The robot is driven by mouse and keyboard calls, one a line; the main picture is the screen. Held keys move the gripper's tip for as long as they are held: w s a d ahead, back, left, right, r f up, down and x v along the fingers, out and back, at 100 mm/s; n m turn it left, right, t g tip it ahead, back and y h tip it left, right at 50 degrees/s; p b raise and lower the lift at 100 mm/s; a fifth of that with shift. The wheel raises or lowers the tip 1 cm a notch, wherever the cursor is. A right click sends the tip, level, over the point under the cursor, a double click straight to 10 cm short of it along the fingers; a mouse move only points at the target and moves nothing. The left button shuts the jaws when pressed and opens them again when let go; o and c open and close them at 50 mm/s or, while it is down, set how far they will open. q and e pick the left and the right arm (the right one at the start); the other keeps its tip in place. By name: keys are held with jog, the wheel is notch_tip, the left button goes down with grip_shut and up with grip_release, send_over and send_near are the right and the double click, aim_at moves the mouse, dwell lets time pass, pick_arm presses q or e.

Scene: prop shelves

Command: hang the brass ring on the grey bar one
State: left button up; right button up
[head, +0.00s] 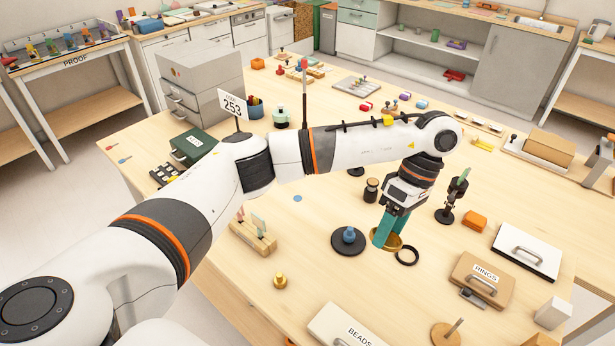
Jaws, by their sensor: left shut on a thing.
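My left gripper (388,234) has teal fingers, points down and is shut on the brass ring (394,246), low over the table. The fingers hide part of the ring. A black ring (407,256) is just to its right; I cannot tell whether the two touch. A slim greyish bar (455,328) stands up from a round wooden base (440,338) at the front edge of the picture, apart from the gripper. I cannot tell for sure that it is the grey bar of the task. My right gripper is not in view.
A blue knob on a dark disc (348,243) stands left of the gripper. A dark stand (446,213) and an orange block (474,221) are to its right. The RINGS box (468,273) and BEADS box (330,322) lie in front. Bare table separates them.

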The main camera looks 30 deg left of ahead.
pick_arm(q)
jog(key=w+a+r+n+t+h+p, duration=0.1)
jog(key=w+a+n+t+h+p, duration=0.3)
jog(key=n, duration=0.7)
jog(key=w+a+r+n+t+h+p, duration=0.1)
jog(key=w+a+r+n+t+h, duration=0.15)
jog(key=w+n+h, duration=0.65)
jog(key=s+a+f+n+t+y+p, duration=0.2)
jog(key=a+f+n+t+y, duration=0.35)
jog(key=a+n, duration=0.3)
jog(key=s+a+f+n+t+y+p, duration=0.2)
jog(key=a+f+n+t+y, duration=0.35)
jog(key=a+n, duration=0.3)
jog(key=shift+t+h, duration=0.25)
jog(key=shift+h, duration=0.25)
jog(key=shift+w+d+b, duration=0.15)
jog(key=shift+w+b, duration=1.1)
jog(key=shift+w, duration=0.4)
jog(key=shift+w+d+b, duration=0.15)
jog(key=shift+w+b, duration=1.15)
jog(key=shift+w, duration=0.35)
jog(key=shift+w+d+b, duration=0.15)
jog(key=shift+w+b, duration=1.1)
jog(key=shift+w, duration=0.4)
jog(key=shift+f+p, duration=0.15)
jog(key=shift+p, duration=0.15)
jog(key=shift+s+f, duration=0.1)
